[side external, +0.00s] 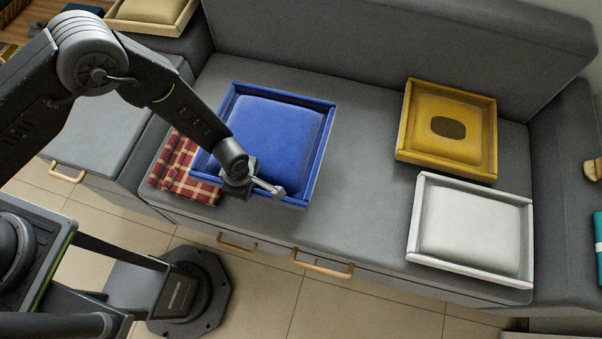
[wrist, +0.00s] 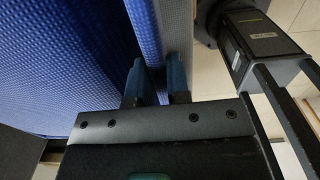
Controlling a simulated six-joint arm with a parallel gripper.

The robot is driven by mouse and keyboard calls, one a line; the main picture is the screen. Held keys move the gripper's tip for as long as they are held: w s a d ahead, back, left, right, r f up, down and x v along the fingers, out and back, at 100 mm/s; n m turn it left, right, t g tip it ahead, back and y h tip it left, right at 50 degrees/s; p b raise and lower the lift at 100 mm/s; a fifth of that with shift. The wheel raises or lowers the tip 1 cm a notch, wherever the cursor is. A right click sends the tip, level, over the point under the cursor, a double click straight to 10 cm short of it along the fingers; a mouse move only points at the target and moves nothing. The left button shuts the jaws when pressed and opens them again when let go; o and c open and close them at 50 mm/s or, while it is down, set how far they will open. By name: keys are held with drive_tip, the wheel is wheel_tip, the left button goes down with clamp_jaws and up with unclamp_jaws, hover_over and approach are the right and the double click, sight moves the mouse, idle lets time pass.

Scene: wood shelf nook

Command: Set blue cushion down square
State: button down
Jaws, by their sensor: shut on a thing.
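The blue cushion (side external: 270,130) lies in a shallow blue tray (side external: 322,150) over the left part of the grey bench seat. It also fills the left of the wrist view (wrist: 60,60). My gripper (side external: 268,188) is at the tray's front side and shut on its wall. The wrist view shows this wall (wrist: 146,30) running between my two fingers (wrist: 154,82). The tray's front left corner overlaps a folded red checked cloth (side external: 175,170). My wrist hides part of that corner. I cannot tell whether the tray touches the seat or cloth beneath.
A yellow tray (side external: 403,130) with a yellow cushion (side external: 465,118) and a white tray (side external: 418,215) with a white cushion (side external: 470,235) stand on the seat's right. Bare grey seat (side external: 365,150) lies between them and the blue tray. The backrest (side external: 400,50) rises behind.

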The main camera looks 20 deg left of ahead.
drive_tip(key=shift+s+d+f, duration=0.75)
drive_tip(key=shift+d+f, duration=1)
drive_tip(key=shift+f, duration=0.05)
drive_tip(key=shift+s+d+f, duration=0.75)
drive_tip(key=shift+d+f, duration=1.05)
drive_tip(key=shift+f, duration=0.05)
drive_tip(key=shift+s+d+f, duration=0.75)
drive_tip(key=shift+d+f, duration=1)
drive_tip(key=shift+f, duration=0.05)
drive_tip(key=c, duration=1.1)
unclamp_jaws()
drive_tip(key=shift+f, duration=0.15)
wheel_tip(320, 180, up, 12)
drive_tip(key=shift+r, duration=0.2)
